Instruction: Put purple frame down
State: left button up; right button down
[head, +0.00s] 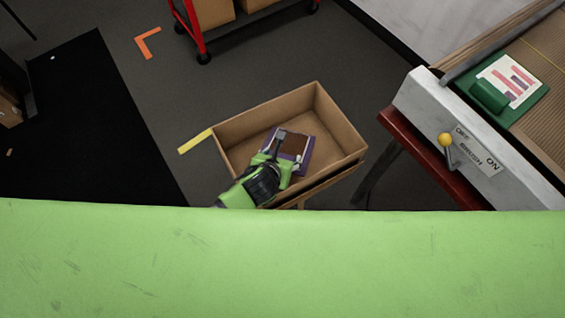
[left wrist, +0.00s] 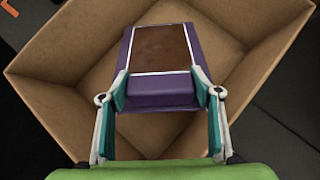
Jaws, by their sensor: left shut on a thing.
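The purple frame (head: 301,164) has a brown panel with a white border. It shows large in the left wrist view (left wrist: 162,90), over the open cardboard box. My left gripper (head: 276,142) reaches into the box opening in the head view. In the left wrist view its two teal-padded fingers (left wrist: 161,92) are shut on the near purple edge of the frame. I cannot tell whether the frame touches the box floor. The cardboard box (head: 342,118) is otherwise empty where I can see into it. My right gripper is not in view.
A conveyor (head: 532,52) with a green frame (head: 515,92) on it and a lever switch (head: 446,142) stands at the right. A red rack (head: 190,30) is at the top. A black mat (head: 85,120) lies at the left. Grey floor surrounds the box.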

pick_arm(q)
notch_tip(320, 180, down, 4)
jog(key=shift+f+b, duration=0.1)
jog(key=shift+b, duration=0.3)
jog(key=shift+f, duration=0.15)
jog(key=shift+f, duration=0.15)
jog(key=o, duration=1.2)
jog(key=shift+c, duration=0.2)
